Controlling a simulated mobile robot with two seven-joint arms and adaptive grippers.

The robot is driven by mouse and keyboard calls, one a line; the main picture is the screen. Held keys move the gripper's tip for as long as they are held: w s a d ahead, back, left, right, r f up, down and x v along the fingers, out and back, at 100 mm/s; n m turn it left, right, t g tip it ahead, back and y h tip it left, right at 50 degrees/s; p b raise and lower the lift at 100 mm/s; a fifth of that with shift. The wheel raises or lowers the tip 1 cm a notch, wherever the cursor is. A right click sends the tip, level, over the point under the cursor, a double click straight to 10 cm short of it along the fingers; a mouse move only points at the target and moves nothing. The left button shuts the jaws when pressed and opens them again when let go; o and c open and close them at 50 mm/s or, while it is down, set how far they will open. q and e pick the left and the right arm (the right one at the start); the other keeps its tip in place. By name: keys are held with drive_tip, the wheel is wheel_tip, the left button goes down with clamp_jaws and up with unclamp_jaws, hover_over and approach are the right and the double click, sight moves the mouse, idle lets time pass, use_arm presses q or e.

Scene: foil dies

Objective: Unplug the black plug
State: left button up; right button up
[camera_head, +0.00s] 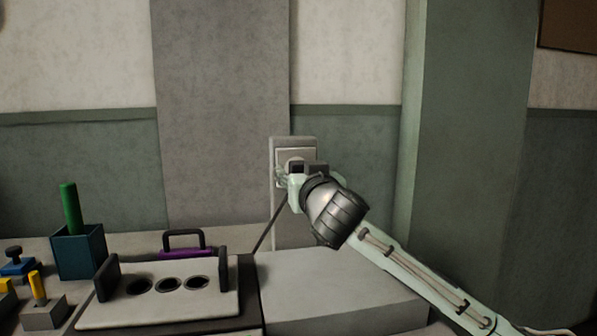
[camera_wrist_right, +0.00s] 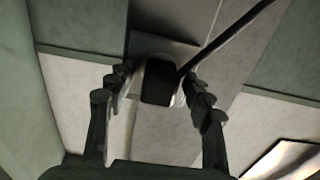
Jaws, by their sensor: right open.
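The black plug (camera_wrist_right: 158,82) sits at the wall outlet in the right wrist view. Its dark cord (camera_wrist_right: 228,35) runs up and to the right there. In the head view the cord (camera_head: 270,225) hangs down from the light wall outlet plate (camera_head: 280,145), and my gripper mostly hides the plug. My right gripper (camera_head: 291,174) is at the outlet, open. In the wrist view its fingertips (camera_wrist_right: 160,85) stand on either side of the plug, with a narrow gap visible; whether either finger touches it I cannot tell. My left gripper is not in view.
A grey block (camera_head: 340,285) stands below the outlet. To its left are a light panel with round holes (camera_head: 205,306), a purple-based handle (camera_head: 185,246), a dark teal box (camera_head: 78,252) with a green rod, and small yellow and blue pieces. A green-grey pillar (camera_head: 465,130) stands at right.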

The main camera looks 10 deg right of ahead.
idle(0.4)
drive_tip(key=shift+f, duration=0.15)
clamp_jaws()
drive_tip(key=shift+s+a, duration=0.1)
drive_tip(key=shift+s, duration=2.9)
